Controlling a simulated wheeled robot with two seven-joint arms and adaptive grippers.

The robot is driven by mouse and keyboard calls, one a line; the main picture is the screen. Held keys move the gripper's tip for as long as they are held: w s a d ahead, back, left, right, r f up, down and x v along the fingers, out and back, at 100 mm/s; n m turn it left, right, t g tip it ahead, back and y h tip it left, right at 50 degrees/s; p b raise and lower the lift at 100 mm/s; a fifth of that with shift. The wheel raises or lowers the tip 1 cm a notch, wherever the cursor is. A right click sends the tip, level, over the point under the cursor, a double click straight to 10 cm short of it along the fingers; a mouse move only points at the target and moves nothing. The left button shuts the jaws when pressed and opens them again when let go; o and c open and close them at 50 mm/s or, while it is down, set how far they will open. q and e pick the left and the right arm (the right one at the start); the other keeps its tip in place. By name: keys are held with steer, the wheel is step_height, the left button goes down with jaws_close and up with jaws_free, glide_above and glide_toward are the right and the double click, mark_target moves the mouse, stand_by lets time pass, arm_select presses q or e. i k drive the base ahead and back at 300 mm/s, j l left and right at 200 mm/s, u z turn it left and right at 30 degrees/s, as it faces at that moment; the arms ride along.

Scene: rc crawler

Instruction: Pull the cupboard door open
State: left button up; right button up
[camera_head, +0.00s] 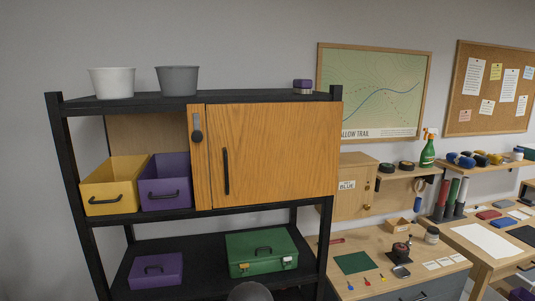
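The cupboard is a wooden box in the black shelf rack, and its wide door (282,150) looks shut. A black vertical bar handle (226,172) is on the door's left part. A narrow wooden strip (202,175) stands left of the door and carries a dark latch-like piece (197,134). Neither of my grippers shows in the head view, and nothing touches the handle. The inside of the cupboard is hidden.
A yellow bin (113,187) and a purple bin (165,183) stand left of the cupboard. A green case (262,254) sits on the shelf below. Two buckets and a small purple-topped jar (303,87) stand on top. A cluttered workbench (340,286) is at right.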

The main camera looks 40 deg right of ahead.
mark_target(260, 153)
steer(key=z, duration=1.45)
